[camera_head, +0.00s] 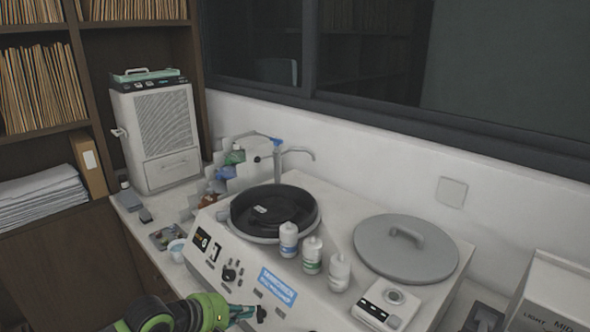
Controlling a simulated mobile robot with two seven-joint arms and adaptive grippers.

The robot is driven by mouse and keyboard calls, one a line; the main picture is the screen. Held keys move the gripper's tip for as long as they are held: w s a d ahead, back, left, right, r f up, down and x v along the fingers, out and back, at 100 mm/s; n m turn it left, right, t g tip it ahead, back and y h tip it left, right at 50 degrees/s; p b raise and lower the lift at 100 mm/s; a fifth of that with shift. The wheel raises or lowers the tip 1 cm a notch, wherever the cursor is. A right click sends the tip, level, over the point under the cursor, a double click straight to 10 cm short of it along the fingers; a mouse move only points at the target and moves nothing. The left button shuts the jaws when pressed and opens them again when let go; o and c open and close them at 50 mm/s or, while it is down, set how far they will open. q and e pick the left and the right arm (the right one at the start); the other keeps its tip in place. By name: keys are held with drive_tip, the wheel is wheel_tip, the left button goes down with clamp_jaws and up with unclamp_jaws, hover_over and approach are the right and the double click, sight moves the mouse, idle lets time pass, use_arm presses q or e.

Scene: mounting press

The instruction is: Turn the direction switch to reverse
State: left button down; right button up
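A white grinder-polisher with a black round bowl (275,211) stands on the bench. Its sloping front panel (222,274) carries a black rocker-like switch (214,251), a cluster of dark knobs (231,272) and a blue label (277,287). I cannot tell which control is the direction switch, nor read its setting. My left gripper (256,313), green and black, comes in at the bottom edge, with its tip close to the lower front panel below the blue label. Contact and finger opening are unclear. My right gripper is out of view.
Several white bottles (312,255) stand beside the bowl. A grey round lid (406,248) with a handle lies to the right, near a small control box (391,303). A louvred cabinet unit (158,134) stands at back left.

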sight(259, 314)
use_arm(q)
drive_tip(key=b+x, duration=0.3)
drive_tip(key=x, duration=0.2)
drive_tip(key=shift+w+d+f, duration=0.1)
drive_tip(key=shift+w+f, duration=0.05)
drive_tip(key=shift+w+d+f, duration=0.25)
drive_tip(key=shift+d+f, duration=0.05)
drive_tip(key=shift+f, duration=0.05)
drive_tip(key=shift+a+f, duration=0.45)
idle(0.9)
drive_tip(key=shift+p, duration=0.35)
drive_tip(key=shift+s+d+f+p, duration=0.1)
drive_tip(key=shift+s+f+p, duration=0.2)
drive_tip(key=shift+p, duration=1.7)
drive_tip(key=shift+s+f+p, duration=0.25)
drive_tip(key=shift+s+p, duration=0.05)
drive_tip(key=shift+p, duration=0.8)
drive_tip(key=shift+f, duration=0.1)
